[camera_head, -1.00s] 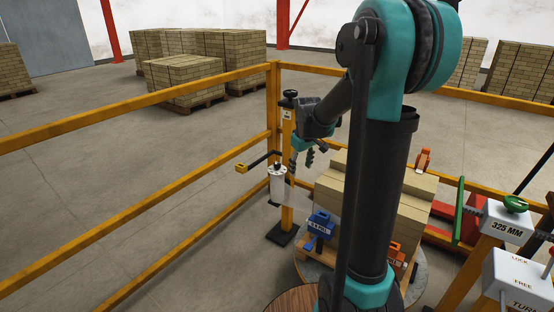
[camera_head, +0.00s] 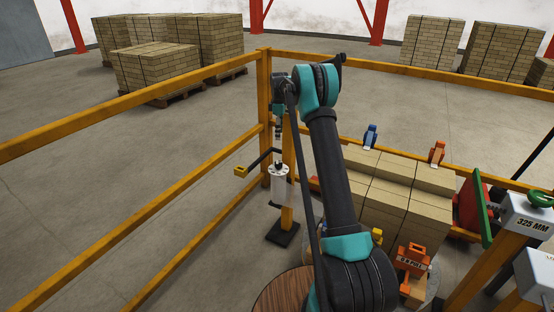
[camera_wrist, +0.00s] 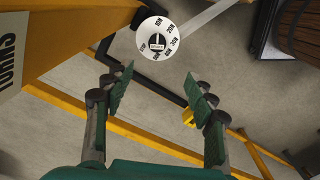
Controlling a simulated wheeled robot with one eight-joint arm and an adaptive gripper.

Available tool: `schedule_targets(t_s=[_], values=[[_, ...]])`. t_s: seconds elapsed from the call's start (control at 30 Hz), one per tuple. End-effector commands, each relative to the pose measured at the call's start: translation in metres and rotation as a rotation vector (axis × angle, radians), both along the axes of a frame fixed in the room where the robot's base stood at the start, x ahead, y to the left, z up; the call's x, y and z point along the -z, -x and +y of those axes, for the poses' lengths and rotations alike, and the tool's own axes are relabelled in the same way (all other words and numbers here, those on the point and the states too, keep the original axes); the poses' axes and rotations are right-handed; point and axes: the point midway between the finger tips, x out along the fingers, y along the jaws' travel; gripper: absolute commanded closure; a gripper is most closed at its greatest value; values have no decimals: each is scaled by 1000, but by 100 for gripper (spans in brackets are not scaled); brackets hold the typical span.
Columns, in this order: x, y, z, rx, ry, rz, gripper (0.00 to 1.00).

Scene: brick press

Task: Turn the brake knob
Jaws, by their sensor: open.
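The brake knob (camera_wrist: 157,40) is a small black knob in the middle of a round white dial marked with numbers around its rim, at the top of the wrist view. In the head view the dial's white cylinder (camera_head: 280,188) hangs beside the yellow post. My gripper (camera_wrist: 163,82) is open, with its two dark green fingers spread and nothing between them. The dial lies beyond the fingertips, apart from them. In the head view my gripper (camera_head: 278,134) points down just above the cylinder, partly hidden by my arm.
A black bar with a yellow end (camera_head: 241,170) sticks out left beside the cylinder; it crosses below the dial in the wrist view (camera_wrist: 188,118). Yellow rails (camera_head: 200,78) surround the place. Pale bricks (camera_head: 400,190) with coloured clamps stand right of my arm.

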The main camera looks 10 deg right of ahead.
Motion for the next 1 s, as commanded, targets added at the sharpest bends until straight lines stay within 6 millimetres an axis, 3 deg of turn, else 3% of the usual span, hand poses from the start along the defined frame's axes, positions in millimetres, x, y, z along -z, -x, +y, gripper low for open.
schedule_targets(t_s=[0.27,1.0], values=[[19,-5,1,-19,1,6,44],[156,-4,1,-17,1,5,44]])
